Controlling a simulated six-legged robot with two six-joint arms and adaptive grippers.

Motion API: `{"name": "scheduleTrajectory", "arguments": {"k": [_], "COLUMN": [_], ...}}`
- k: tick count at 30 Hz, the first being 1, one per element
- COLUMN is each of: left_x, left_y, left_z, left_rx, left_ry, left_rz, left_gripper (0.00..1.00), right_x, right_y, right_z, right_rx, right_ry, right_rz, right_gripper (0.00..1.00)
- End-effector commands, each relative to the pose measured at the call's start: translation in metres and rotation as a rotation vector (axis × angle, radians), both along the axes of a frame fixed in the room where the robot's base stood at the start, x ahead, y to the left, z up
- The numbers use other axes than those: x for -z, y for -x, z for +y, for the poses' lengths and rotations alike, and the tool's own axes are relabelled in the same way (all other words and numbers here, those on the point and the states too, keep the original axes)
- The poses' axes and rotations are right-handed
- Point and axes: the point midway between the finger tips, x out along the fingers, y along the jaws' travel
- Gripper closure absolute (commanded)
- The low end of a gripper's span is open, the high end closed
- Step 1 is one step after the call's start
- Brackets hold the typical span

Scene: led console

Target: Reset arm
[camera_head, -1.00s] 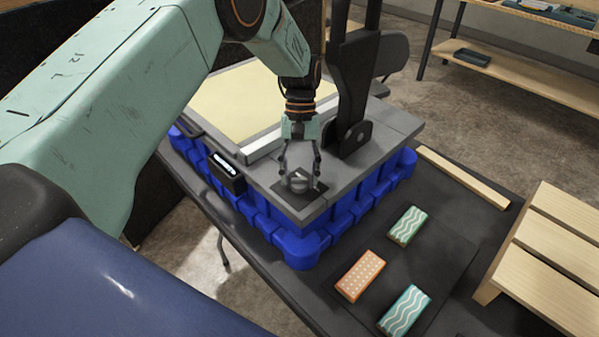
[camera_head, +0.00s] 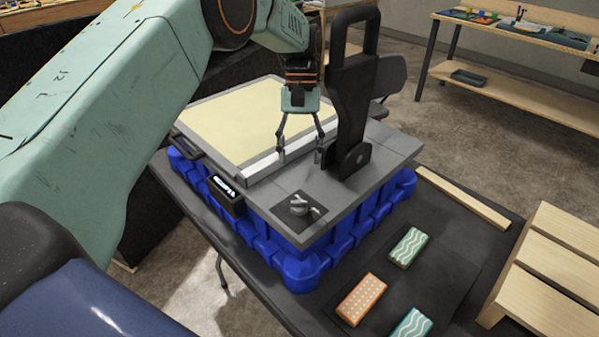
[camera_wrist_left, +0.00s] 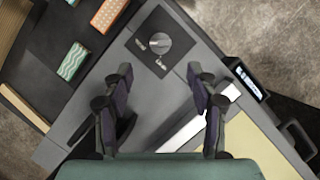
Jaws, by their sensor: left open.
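My left gripper (camera_head: 299,152) is open and empty. It hangs above the grey top of the console (camera_head: 322,196), between the cream panel and the black upright lever (camera_head: 350,90). A small round metal knob (camera_head: 298,207) with a short handle sits on a dark square plate at the console's near corner. The knob also shows in the left wrist view (camera_wrist_left: 159,43), beyond the open fingers (camera_wrist_left: 160,92) and apart from them. My right gripper is in neither view.
The console has a cream panel (camera_head: 240,120), a small lit display (camera_head: 226,196) and a blue base (camera_head: 290,262). Patterned blocks, one orange (camera_head: 361,299) and two teal (camera_head: 408,247), lie on the dark table to the right, beside a wooden slatted rack (camera_head: 550,265).

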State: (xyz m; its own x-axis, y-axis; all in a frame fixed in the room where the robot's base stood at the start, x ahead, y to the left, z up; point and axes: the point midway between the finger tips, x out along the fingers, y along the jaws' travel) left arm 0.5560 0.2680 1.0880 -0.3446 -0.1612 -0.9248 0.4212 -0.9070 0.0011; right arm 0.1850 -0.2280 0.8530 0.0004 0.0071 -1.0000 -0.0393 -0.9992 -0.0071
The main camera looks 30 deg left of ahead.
Motion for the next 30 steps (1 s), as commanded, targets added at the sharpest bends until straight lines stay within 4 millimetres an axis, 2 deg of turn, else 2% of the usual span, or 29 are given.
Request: {"name": "scheduleTrajectory", "arguments": {"k": [3,7,30], "left_x": [-0.01,-0.015,-0.015], "left_y": [-0.004,-0.005,-0.004], "left_z": [0.002,0.003,0.003], "left_rx": [0.0,0.0,0.0], "left_ry": [0.0,0.0,0.0], "left_rz": [-0.001,0.001,0.001], "left_gripper": [0.42,0.42,0.42], "right_x": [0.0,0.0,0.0], "right_y": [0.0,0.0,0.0], "right_z": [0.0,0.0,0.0], "right_rx": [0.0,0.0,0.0], "right_ry": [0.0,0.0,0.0], "right_rz": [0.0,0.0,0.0], "right_gripper": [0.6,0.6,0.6]}}
